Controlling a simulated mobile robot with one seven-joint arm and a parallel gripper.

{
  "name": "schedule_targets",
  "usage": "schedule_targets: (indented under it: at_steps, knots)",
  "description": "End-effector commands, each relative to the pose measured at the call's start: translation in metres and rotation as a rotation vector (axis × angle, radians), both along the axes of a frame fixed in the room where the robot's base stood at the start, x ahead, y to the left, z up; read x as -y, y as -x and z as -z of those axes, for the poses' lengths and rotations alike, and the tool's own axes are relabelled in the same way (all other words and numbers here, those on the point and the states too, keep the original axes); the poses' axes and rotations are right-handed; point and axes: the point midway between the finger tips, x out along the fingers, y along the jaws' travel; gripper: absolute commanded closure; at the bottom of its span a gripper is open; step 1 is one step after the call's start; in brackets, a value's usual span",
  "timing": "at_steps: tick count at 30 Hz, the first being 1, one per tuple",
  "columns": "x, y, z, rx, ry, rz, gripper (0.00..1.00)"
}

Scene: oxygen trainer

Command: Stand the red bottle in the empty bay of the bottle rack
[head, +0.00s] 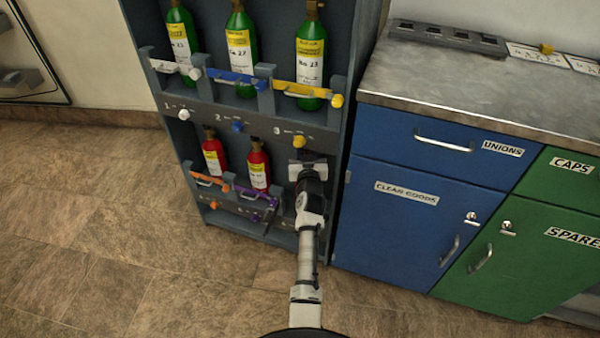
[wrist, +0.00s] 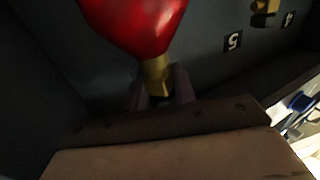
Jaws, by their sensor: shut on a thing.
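My gripper (wrist: 158,92) is shut on the brass neck of a red bottle (wrist: 135,22), which fills the top of the wrist view. In the head view my arm reaches into the lower right bay of the bottle rack (head: 343,95). The arm hides the held bottle there, and I cannot tell whether its base touches the bay floor. Two other red bottles with yellow labels stand in the lower left bay (head: 214,155) and lower middle bay (head: 259,166).
Several green bottles (head: 240,50) stand on the upper shelf behind coloured latch bars. An orange latch (head: 210,180) and a purple latch (head: 256,196) cross the lower left and middle bays. A blue cabinet (head: 400,225) stands close to the right. The tiled floor in front is clear.

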Motion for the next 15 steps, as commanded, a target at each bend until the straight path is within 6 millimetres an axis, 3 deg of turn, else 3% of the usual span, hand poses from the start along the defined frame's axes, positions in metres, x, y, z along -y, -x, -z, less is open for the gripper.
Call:
schedule_targets:
  at_steps: [6, 11, 15]
  knots:
    - [0.007, -0.023, -0.004, 0.011, -0.002, 0.002, 1.0]
    - [0.008, -0.025, -0.003, 0.01, -0.001, 0.001, 1.0]
    - [0.008, -0.025, 0.012, 0.008, -0.002, 0.001, 1.0]
